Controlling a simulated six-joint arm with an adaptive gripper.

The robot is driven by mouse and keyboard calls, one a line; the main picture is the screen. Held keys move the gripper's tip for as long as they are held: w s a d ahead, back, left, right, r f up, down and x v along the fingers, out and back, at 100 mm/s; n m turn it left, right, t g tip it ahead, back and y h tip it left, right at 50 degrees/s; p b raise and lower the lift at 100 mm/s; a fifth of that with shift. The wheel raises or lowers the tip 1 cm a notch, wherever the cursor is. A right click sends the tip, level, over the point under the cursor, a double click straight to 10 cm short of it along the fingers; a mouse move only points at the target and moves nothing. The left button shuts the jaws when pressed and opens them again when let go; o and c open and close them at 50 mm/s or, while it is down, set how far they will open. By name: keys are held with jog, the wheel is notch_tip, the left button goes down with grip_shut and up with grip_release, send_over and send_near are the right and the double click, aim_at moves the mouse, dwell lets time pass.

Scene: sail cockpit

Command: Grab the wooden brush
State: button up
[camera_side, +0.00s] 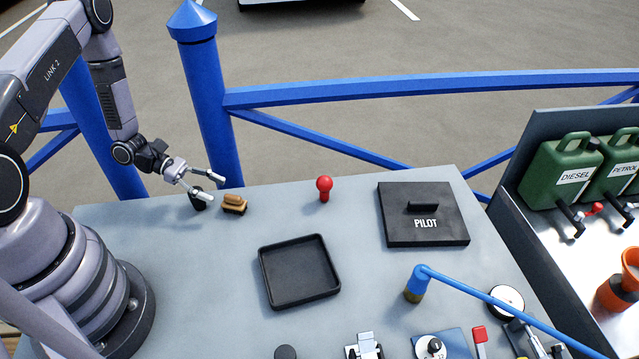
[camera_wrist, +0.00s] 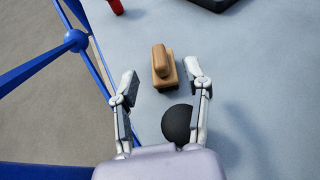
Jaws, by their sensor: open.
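The wooden brush (camera_side: 234,203) is small and tan with a raised handle and a dark underside. It lies on the grey table near its back left edge. In the wrist view the brush (camera_wrist: 163,68) is ahead of my gripper, roughly centred between the fingers and just past their tips. My gripper (camera_side: 217,186) is open and empty, to the left of the brush and apart from it. Its two fingers also show spread in the wrist view (camera_wrist: 161,78). A black round knob (camera_side: 198,198) stands left of the brush, and shows near the right finger in the wrist view (camera_wrist: 177,123).
A red knob (camera_side: 324,188) stands right of the brush. A black tray (camera_side: 299,270) and a black PILOT hatch (camera_side: 424,213) are farther right. A blue railing (camera_side: 211,110) runs along the table's back edge. The table between brush and tray is clear.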

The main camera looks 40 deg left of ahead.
aim_at(228, 195)
jog(key=shift+x, duration=1.5)
grip_shut()
